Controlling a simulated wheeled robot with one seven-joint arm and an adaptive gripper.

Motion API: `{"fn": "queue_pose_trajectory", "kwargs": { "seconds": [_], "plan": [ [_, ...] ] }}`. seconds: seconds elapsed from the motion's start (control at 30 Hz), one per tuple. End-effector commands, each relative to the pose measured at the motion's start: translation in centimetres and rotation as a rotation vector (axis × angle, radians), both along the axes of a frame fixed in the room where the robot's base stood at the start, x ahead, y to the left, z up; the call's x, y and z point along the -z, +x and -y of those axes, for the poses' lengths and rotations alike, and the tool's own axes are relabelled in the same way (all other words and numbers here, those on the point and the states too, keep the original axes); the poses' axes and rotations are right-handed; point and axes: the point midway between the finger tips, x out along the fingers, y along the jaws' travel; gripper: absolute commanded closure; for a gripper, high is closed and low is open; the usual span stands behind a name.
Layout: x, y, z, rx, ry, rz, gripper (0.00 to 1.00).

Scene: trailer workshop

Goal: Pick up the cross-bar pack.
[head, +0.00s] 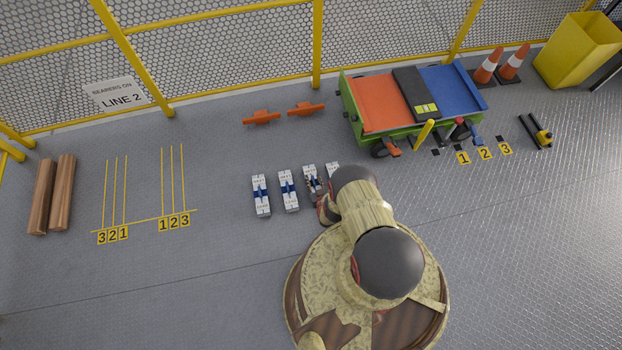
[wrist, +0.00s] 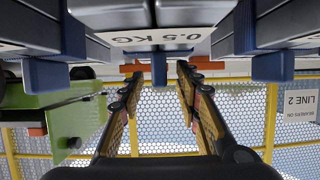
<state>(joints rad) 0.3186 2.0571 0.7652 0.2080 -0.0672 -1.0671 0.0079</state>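Several white packs with blue parts stand in a row on the floor in the head view: a far-left one (head: 261,196), a second (head: 289,191), a third (head: 312,178) and a partly hidden one (head: 333,168). I cannot tell by name which is the cross-bar pack. My gripper (head: 316,189) is at the third pack and covers part of it. In the wrist view, my gripper (wrist: 158,72) is open, its fingers apart. A pack labelled 0.5 KG (wrist: 160,36) is ahead, its blue bar (wrist: 158,66) appearing between the fingertips. Contact cannot be told.
Neighbouring packs stand close on both sides. A green cart (head: 368,128) with orange and blue panels is at the upper right. Two orange pieces (head: 261,117) (head: 305,108) lie behind the row. Wooden beams (head: 62,193) lie far left. A yellow fence (head: 317,45) closes the back.

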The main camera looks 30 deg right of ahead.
Motion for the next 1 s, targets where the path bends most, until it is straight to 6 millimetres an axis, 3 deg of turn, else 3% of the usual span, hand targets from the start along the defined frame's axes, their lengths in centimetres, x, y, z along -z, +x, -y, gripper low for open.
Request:
{"fn": "queue_pose_trajectory", "kwargs": {
  "seconds": [0.23,0.83,1.0],
  "plan": [
    [0.14,-0.25,-0.05,0.0,0.001,-0.002,0.67],
    [0.13,-0.22,-0.06,0.0,0.001,-0.002,1.0],
    [0.14,-0.22,-0.06,0.0,0.001,-0.002,1.0]
  ]
}}
